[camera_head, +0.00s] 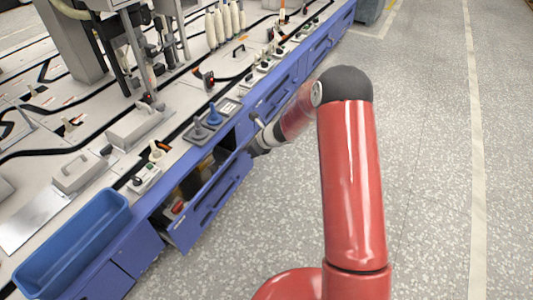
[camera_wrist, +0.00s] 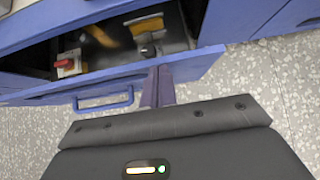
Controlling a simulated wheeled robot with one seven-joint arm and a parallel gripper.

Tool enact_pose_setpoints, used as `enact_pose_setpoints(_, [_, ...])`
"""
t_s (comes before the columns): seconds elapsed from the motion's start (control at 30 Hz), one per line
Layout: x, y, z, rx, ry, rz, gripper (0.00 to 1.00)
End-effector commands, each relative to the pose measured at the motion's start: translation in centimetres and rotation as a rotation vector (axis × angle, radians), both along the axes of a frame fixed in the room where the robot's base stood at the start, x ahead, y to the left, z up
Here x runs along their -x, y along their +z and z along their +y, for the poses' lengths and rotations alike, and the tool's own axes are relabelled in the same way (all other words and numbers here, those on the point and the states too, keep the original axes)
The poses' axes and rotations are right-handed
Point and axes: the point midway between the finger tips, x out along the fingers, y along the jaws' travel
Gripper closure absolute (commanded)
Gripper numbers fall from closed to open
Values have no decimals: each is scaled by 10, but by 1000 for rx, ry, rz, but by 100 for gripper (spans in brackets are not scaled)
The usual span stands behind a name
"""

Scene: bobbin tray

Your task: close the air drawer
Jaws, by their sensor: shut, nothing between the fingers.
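The blue air drawer (camera_head: 208,204) stands pulled out from the long blue cabinet, its front facing the aisle. In the wrist view its front panel (camera_wrist: 100,82) runs across the picture with a blue bar handle (camera_wrist: 103,101), and the open inside lies beyond it. My gripper (camera_wrist: 158,70) is shut and empty, with its fingertips at the top edge of the drawer front, right of the handle. I cannot tell whether they touch it. In the head view my gripper (camera_head: 254,148) is near the drawer's far end, partly hidden by my wrist.
Inside the drawer lie a red-knobbed part (camera_wrist: 68,65) and a yellow-handled tool (camera_wrist: 145,26). A blue bin (camera_head: 72,243) sits at the near end of the worktop, and a grey tray with knobs (camera_head: 212,122) is above the drawer. The speckled floor to the right is clear.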

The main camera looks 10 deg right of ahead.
Motion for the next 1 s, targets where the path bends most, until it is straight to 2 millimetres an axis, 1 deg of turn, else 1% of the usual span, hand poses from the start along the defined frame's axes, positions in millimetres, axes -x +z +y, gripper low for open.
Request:
enact_pose_setpoints(0.03, [-6, 2, 9, 0, 1, 0, 100])
enact_pose_setpoints(0.1, [-13, 2, 18, 0, 2, 1, 100])
enact_pose_setpoints(0.2, [-20, 1, 28, 0, 0, 0, 100])
enact_pose_setpoints(0.33, [-25, 1, 35, 0, -1, 1, 100])
enact_pose_setpoints(0.83, [-27, 0, 35, 1, -1, 1, 100])
enact_pose_setpoints(0.93, [-27, 0, 31, 1, -1, 1, 100])
enact_pose_setpoints(1.0, [-26, 0, 24, 1, -1, 1, 100])
